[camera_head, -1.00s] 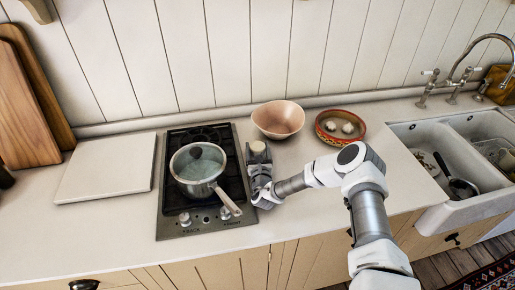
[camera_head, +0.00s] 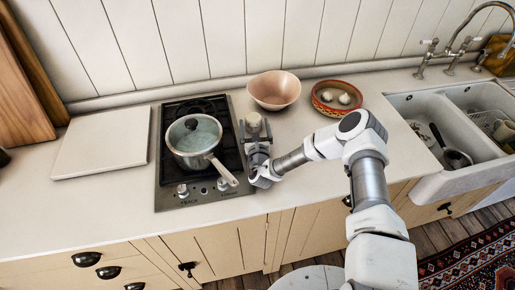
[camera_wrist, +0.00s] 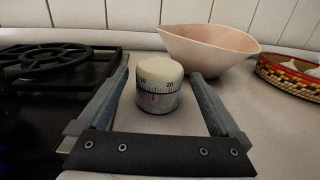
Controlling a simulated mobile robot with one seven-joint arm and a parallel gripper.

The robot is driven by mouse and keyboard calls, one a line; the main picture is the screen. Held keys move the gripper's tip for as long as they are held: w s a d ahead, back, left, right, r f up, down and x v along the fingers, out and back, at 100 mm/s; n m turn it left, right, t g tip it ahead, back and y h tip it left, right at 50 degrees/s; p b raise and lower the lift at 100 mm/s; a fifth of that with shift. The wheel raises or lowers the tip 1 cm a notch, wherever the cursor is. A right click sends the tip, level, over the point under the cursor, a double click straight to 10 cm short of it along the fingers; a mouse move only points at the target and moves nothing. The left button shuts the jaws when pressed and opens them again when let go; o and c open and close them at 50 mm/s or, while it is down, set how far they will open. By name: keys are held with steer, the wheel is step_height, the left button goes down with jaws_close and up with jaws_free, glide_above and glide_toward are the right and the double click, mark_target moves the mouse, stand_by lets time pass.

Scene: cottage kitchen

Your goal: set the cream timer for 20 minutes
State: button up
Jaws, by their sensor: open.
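The cream timer (camera_wrist: 158,84) stands upright on the counter, with a cream top, a band of numbers and a metal base. A red mark shows on its front near the scale, between the numbers 10 and 20, though the small digits are hard to read. In the head view the timer (camera_head: 253,122) is just right of the hob. My gripper (camera_wrist: 160,92) is open, with one finger on each side of the timer. I see gaps between the fingers and the timer, so it is not gripped. In the head view my gripper (camera_head: 256,140) partly hides the timer's lower part.
A pink bowl (camera_head: 273,91) stands behind the timer. A patterned dish (camera_head: 318,103) is to the right, before the sink (camera_head: 420,108).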

steer(key=s, duration=0.4)
steer(key=s+d, duration=0.1)
steer(key=s, duration=0.4)
steer(key=s+d+b, duration=0.1)
steer(key=s, duration=0.4)
steer(key=shift+d, duration=0.1)
